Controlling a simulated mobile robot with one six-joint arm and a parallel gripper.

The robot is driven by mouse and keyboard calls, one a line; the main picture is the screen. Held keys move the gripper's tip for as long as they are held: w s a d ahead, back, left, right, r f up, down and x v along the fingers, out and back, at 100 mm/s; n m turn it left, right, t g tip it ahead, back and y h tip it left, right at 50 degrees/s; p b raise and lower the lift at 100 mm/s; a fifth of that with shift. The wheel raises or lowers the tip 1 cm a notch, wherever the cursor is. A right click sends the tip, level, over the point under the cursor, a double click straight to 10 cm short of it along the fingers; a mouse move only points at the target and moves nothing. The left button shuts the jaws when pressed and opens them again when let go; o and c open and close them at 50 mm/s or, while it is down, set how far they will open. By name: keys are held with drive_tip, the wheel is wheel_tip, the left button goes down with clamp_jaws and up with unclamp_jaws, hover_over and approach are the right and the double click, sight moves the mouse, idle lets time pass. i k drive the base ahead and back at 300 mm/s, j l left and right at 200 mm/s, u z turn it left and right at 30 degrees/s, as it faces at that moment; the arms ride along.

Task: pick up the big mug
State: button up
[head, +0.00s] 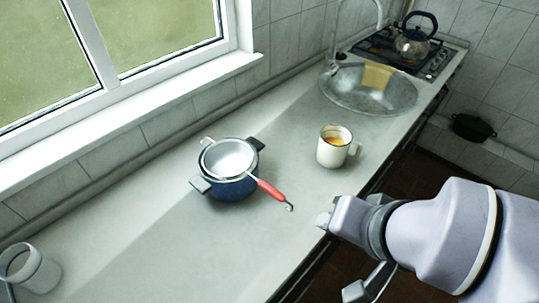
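A white mug (332,155) with an orange-yellow content stands upright on the counter, right of the pot, its handle to the right. A second pale mug-like vessel (40,274) stands at the lower left corner, partly cut off by the frame. Which of the two is the big one is not clear from this view. My gripper (333,222) is at the counter's front edge, below the white mug in the picture and apart from it. Its fingers are not clearly seen, and nothing shows held in it.
A blue pot (231,190) with a red-handled strainer (268,189) on it stands mid-counter. A sink (348,98) with a yellow cloth (377,76) lies behind the white mug. A kettle (411,45) sits on the stove. The counter's left front is clear.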

sight(335, 141)
drive_tip(key=i+l+u, duration=0.2)
drive_tip(key=l, duration=0.15)
drive_tip(key=i+l+u, duration=0.2)
drive_tip(key=l, duration=0.2)
drive_tip(key=i+l+u, duration=0.1)
drive_tip(key=l+u, duration=0.15)
drive_tip(key=l, duration=0.15)
drive_tip(key=i+l+u, duration=0.2)
drive_tip(key=l, duration=0.2)
drive_tip(key=l+u, duration=0.2)
drive_tip(key=l, duration=0.25)
